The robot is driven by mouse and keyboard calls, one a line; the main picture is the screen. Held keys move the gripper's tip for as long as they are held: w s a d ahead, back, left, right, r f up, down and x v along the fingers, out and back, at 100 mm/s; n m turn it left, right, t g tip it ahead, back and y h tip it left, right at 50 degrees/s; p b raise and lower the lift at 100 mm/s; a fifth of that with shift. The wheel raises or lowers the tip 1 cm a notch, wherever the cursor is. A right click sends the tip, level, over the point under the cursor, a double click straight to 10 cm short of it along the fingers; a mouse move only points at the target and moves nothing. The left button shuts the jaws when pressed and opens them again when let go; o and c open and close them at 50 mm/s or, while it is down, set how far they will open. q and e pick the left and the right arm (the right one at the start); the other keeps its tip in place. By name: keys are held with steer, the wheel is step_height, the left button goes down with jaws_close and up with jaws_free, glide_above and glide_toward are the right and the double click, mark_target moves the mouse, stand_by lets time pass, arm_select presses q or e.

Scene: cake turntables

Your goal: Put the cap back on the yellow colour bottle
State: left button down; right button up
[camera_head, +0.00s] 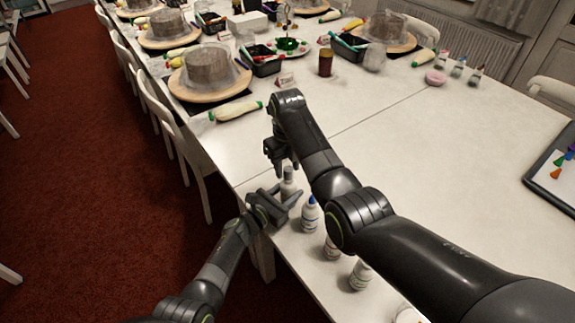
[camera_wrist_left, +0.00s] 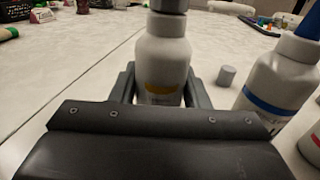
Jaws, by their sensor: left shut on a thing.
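The white bottle with a yellow band (camera_wrist_left: 163,60) stands upright on the table between the two fingers of my left gripper (camera_head: 283,200), which is shut on it. In the head view this bottle (camera_head: 288,187) has a grey top. In the wrist view a dark grey piece (camera_wrist_left: 168,5) sits at its top, cut by the frame edge; I cannot tell how well it is seated. A small grey cap (camera_wrist_left: 227,75) stands on the table to the right of the bottle. My right gripper (camera_head: 281,161) points down just above the bottle; its jaw opening is unclear.
A blue-capped bottle (camera_head: 309,214) stands close to the right, and it shows in the wrist view (camera_wrist_left: 277,85). More white bottles (camera_head: 360,274) line the table edge, partly behind my right arm. Cake turntables (camera_head: 210,84) stand farther back.

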steer(key=shift+r, duration=2.25)
